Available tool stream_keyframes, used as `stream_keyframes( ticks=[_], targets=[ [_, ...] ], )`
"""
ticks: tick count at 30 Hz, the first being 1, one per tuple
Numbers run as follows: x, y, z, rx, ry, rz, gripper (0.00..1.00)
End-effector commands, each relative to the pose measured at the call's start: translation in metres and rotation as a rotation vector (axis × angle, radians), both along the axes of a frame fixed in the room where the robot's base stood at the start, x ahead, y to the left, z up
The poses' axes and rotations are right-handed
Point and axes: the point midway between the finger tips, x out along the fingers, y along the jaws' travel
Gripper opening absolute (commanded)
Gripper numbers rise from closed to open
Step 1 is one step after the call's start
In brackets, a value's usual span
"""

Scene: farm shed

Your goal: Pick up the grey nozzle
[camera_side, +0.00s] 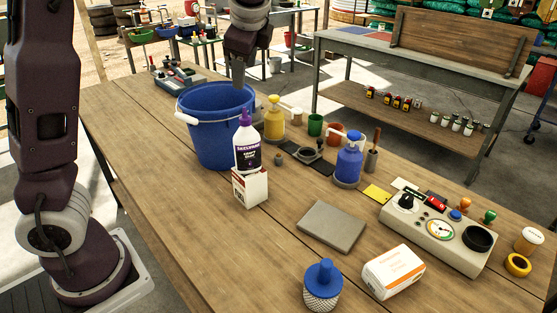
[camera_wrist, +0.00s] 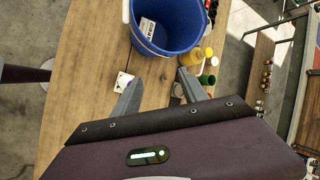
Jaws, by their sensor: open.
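A small grey piece, which looks like the grey nozzle (camera_side: 278,159), sits on the wooden table just right of the white bottle and near the left end of a dark strip. In the wrist view, a tiny grey nozzle (camera_wrist: 163,77) shows between my finger tips, too small for detail. My gripper (camera_side: 238,86) hangs high over the far part of the table, above the blue bucket's rim and well away from the nozzle. In the wrist view my gripper (camera_wrist: 156,80) has its two fingers spread, with nothing held.
The tall blue bucket (camera_side: 208,137) stands left of the nozzle. A white bottle (camera_side: 246,149) over a small white box (camera_side: 250,188), a yellow pump bottle (camera_side: 274,119) and a blue pump bottle (camera_side: 348,160) stand around it. The table's front left is clear.

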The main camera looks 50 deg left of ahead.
Motion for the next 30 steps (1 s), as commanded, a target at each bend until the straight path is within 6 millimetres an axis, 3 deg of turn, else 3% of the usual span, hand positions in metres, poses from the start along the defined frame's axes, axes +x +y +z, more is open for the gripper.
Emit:
stream_keyframes(
  ticks=[3,7,15,17,24,30],
  targets=[
    [0.039,0.010,-0.007,0.207,0.121,-0.144,0.51],
    [0.074,0.012,-0.008,0.413,0.245,-0.283,0.51],
    [0.136,-0.014,-0.004,0.820,0.506,-0.531,0.51],
    [0.134,-0.013,-0.032,0.825,0.524,-0.536,0.51],
    [0.133,-0.012,-0.169,0.822,0.520,-0.534,0.51],
    [0.133,-0.011,-0.264,0.820,0.512,-0.532,0.51]
  ],
)
